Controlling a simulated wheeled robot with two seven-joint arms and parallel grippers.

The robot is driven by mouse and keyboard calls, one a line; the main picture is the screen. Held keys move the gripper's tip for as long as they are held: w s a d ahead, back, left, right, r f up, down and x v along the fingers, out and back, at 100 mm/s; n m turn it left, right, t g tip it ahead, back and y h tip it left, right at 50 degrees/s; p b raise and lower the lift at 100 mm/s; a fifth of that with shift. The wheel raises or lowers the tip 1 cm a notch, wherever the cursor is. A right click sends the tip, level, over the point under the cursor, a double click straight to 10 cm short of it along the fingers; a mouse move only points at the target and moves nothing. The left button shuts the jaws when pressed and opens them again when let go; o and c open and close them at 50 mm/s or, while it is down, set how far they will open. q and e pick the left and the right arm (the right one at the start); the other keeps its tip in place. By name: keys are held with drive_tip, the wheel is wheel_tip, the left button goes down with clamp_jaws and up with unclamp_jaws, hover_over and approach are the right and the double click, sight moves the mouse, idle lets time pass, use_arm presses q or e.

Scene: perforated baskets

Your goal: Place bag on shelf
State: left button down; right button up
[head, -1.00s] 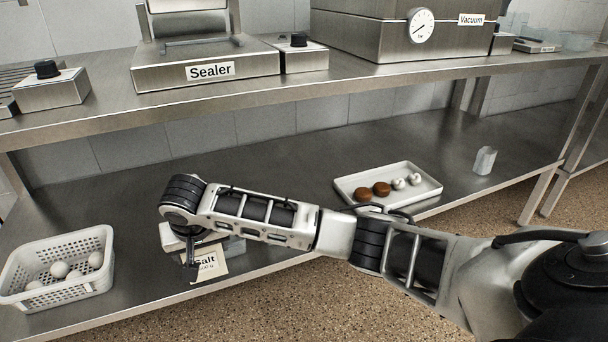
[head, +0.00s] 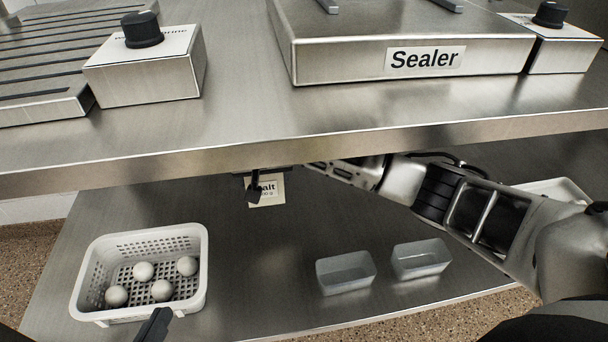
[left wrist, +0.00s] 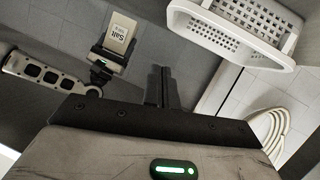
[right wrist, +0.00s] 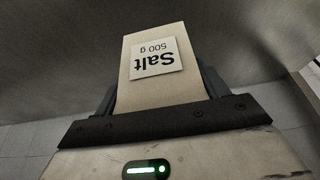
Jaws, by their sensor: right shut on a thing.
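The salt bag (head: 268,192), cream with a white "Salt 500 g" label, is held below the upper counter and over the lower shelf (head: 250,270). It also shows in the left wrist view (left wrist: 118,34) and large in the right wrist view (right wrist: 160,85). My right gripper (head: 254,187) is shut on it, with a finger on each side. Whether the bag touches the shelf cannot be told. My left gripper (left wrist: 162,86) has its fingers together and is empty. In the head view its dark tip (head: 154,325) is in front of the white basket.
The white perforated basket (head: 190,290) with several white balls stands on the lower shelf at left. Two translucent tubs (head: 346,273) stand near the front edge. The upper counter (head: 240,115) overhangs the bag and carries the sealer (head: 400,75). Shelf between basket and tubs is bare.

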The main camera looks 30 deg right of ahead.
sight(266, 194)
wheel_tip(266, 194, down, 4)
drive_tip(key=shift+f+b, duration=0.1)
drive_tip(key=shift+b, duration=0.8)
drive_tip(key=shift+f, duration=0.65)
wheel_tip(266, 194, down, 4)
drive_tip(key=shift+r+b, duration=0.1)
drive_tip(key=shift+b, duration=1.1)
drive_tip(key=shift+w+f, duration=0.1)
drive_tip(key=shift+f, duration=0.2)
drive_tip(key=shift+r, duration=0.1)
use_arm(q)
drive_tip(key=shift+w+d+r+n+t+h, duration=0.25)
drive_tip(key=shift+d+r+n+t+h, duration=0.4)
drive_tip(key=shift+r+t, duration=0.2)
use_arm(e)
drive_tip(key=o, duration=1.3)
drive_tip(key=shift+f, duration=0.2)
use_arm(q)
drive_tip(key=shift+f, duration=0.1)
use_arm(e)
drive_tip(key=shift+o, duration=0.2)
